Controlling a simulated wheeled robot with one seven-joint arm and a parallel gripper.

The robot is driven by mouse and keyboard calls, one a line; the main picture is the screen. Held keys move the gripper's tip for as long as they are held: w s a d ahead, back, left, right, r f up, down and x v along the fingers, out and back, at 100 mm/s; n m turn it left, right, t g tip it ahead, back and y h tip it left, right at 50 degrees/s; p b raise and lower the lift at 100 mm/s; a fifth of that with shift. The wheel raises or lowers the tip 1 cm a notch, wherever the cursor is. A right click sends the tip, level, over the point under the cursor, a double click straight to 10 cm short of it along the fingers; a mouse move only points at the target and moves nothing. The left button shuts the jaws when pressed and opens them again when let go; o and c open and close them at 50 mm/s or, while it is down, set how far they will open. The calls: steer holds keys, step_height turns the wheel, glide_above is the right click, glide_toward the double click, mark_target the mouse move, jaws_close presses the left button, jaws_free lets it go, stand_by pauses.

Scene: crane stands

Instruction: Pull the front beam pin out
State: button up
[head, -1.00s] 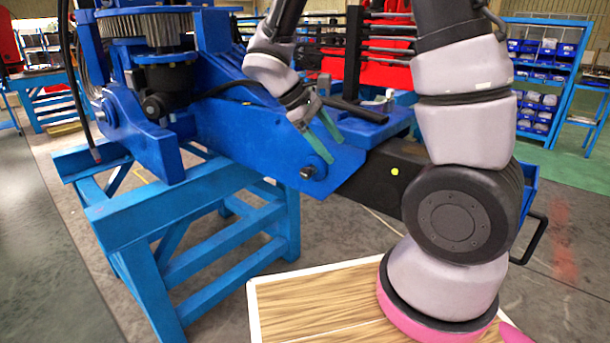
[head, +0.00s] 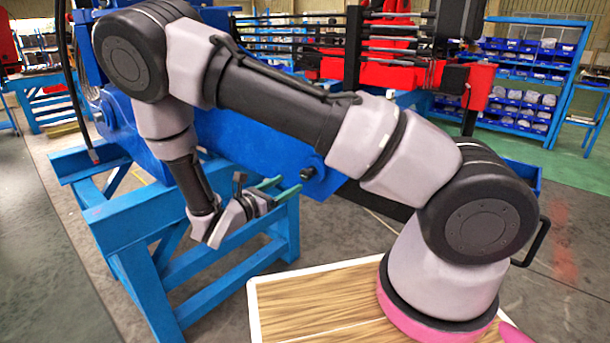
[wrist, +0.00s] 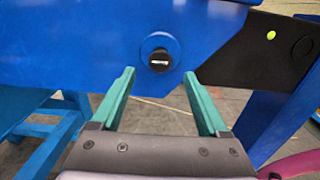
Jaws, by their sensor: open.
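The front beam pin (wrist: 159,60) is a dark round head with a pale slot, set in a raised blue boss on the side of the blue beam (wrist: 80,45). In the head view the pin (head: 308,173) sits near the beam's lower end. My gripper (head: 288,188) has green fingers and is open and empty beside the beam, just left of and below the pin. In the wrist view my gripper (wrist: 158,82) has its fingertips apart, one on each side below the pin. The pin appears beyond the tips, not between them.
A blue steel stand (head: 235,270) carries the beam. A black plate with a yellow-green dot (wrist: 271,35) adjoins the beam on the right. A wooden-topped surface (head: 320,300) lies at the bottom. Blue shelving with bins (head: 530,75) is far behind.

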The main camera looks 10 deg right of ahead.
mark_target(303, 175)
steer(key=x, duration=0.8)
steer(key=shift+w+d, duration=0.15)
steer(key=shift+d, duration=0.1)
jaws_close()
stand_by(1.0)
